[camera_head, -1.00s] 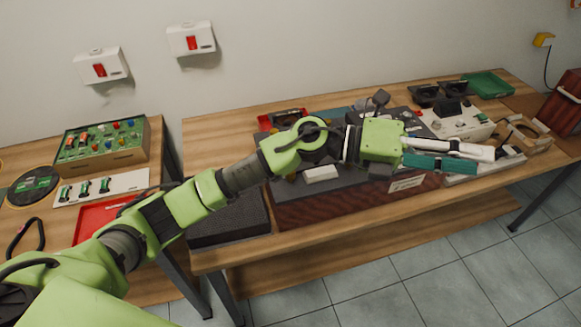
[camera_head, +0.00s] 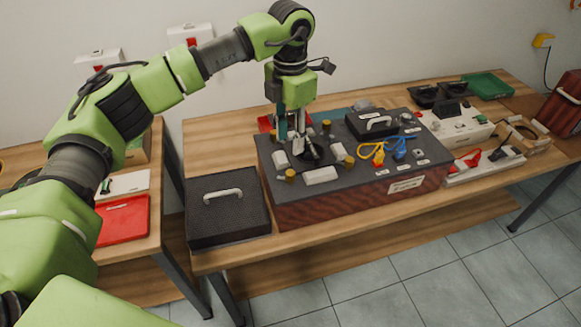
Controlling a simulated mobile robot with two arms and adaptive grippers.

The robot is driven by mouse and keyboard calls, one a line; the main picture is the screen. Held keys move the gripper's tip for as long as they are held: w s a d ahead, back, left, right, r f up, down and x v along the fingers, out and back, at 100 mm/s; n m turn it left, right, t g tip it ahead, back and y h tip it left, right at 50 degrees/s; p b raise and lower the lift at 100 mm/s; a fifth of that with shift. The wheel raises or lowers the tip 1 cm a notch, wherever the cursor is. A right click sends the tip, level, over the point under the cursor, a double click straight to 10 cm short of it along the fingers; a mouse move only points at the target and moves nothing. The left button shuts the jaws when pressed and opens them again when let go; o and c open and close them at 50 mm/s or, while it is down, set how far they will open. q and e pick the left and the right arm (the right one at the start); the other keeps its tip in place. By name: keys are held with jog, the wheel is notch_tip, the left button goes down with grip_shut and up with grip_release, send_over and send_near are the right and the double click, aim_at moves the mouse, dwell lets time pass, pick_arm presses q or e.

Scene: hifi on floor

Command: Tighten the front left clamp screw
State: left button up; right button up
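A box with a dark grey top and reddish-brown sides (camera_head: 345,202) stands on the wooden table. Brass-coloured round clamp screws stand on the left part of its top. The front left one (camera_head: 291,175) is near the front left corner, and another (camera_head: 349,162) is to its right. Others stand further back (camera_head: 326,126). My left gripper (camera_head: 292,148) points down over the left part of the box, behind the front left screw and apart from it in the picture. Its fingers are teal and pale; whether they are open or shut is unclear. My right gripper is out of view.
Pale blocks (camera_head: 321,176) lie beside the screws. A black lid with a handle (camera_head: 372,124) and yellow and blue looped pieces (camera_head: 397,147) are on the box's right half. A black foam case (camera_head: 227,210) stands left of the box. A red tray (camera_head: 124,220) lies on the left table.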

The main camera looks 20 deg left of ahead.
aim_at(290, 172)
pick_arm(q)
notch_tip(290, 172, down, 10)
jog(key=p, duration=0.3)
jog(key=shift+r, duration=0.1)
jog(key=shift+f, duration=0.8)
grip_shut()
